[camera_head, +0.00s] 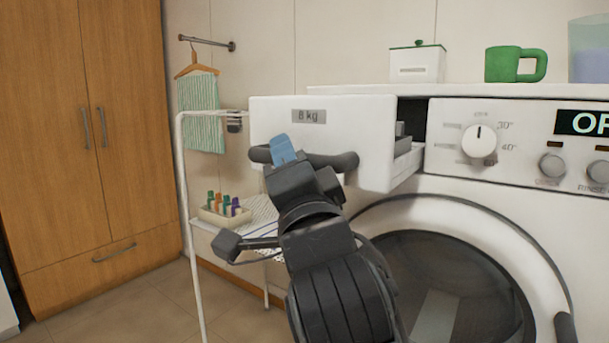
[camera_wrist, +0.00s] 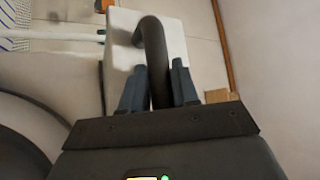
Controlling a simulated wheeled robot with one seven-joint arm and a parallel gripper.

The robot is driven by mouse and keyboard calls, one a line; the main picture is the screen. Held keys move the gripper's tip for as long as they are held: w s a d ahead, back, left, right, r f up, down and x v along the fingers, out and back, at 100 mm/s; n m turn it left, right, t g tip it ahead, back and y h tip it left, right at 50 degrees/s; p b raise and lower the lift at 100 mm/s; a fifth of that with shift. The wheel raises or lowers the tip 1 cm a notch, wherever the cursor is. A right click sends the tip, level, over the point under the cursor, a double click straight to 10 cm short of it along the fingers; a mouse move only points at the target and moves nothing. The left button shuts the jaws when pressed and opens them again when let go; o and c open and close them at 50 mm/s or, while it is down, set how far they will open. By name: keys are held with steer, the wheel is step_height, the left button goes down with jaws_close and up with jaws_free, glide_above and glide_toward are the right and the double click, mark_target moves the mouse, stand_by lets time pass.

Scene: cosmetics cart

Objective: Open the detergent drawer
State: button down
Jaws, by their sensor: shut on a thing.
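The detergent drawer (camera_head: 375,133) of the white washing machine stands pulled out of its slot, with its white front well forward of the machine's face. A grey label reading 8 kg is on that front. A dark curved handle (camera_head: 338,161) runs across it, and it also shows in the wrist view (camera_wrist: 155,50). My gripper (camera_head: 283,150) is shut on the handle, with blue fingertips on either side of it in the wrist view (camera_wrist: 158,88). Part of the handle is hidden behind the fingers. Part of the drawer's inside shows at its right.
The round washer door (camera_head: 440,270) is below the drawer. A white cart (camera_head: 185,200) with a tray of colored pegs (camera_head: 224,211) stands at left, close to my gripper. A green mug (camera_head: 514,64) and a white box (camera_head: 416,64) stand above the machine.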

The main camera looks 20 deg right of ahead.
steer(key=shift+s+a, duration=0.35)
steer(key=shift+a, duration=0.15)
steer(key=c, duration=0.9)
jaws_free()
steer(key=shift+b+v, duration=0.95)
steer(key=shift+v, duration=2.95)
